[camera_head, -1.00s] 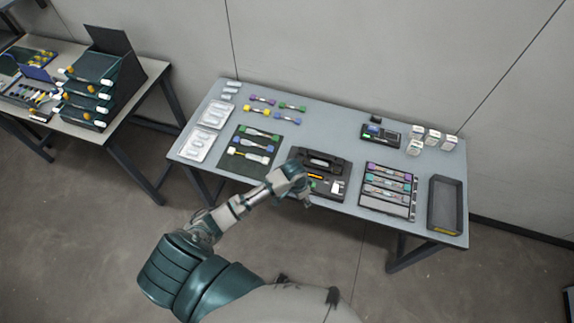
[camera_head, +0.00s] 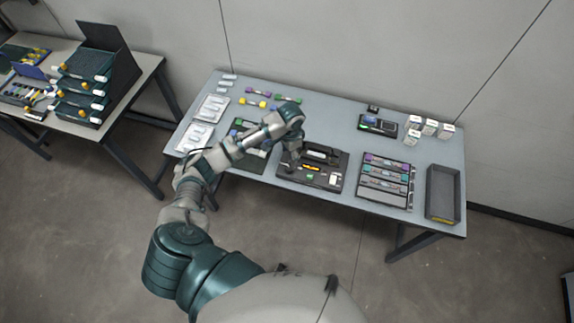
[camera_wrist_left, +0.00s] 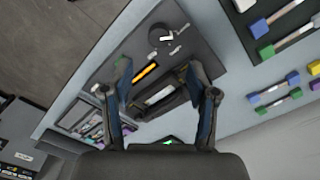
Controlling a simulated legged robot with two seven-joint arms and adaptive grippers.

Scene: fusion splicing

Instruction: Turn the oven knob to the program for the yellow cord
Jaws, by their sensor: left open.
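The oven (camera_head: 325,170) is a flat black device at the middle of the table's front half, with an orange display (camera_wrist_left: 146,72). Its round dark knob (camera_wrist_left: 160,37) with a white pointer shows at the top of the left wrist view. My left gripper (camera_head: 294,158) is over the oven's left part. In the left wrist view the same gripper (camera_wrist_left: 160,88) has its fingers apart with nothing between them, and the knob lies beyond the fingertips, apart from them. A yellow cord (camera_head: 252,102) lies at the table's back left. The display text is too small to read.
A tray of cords (camera_head: 386,181) and an empty dark bin (camera_head: 443,193) are right of the oven. A small device (camera_head: 378,125) and several white boxes stand behind. My arm crosses the dark mat on the left. A side table (camera_head: 20,105) stands far left.

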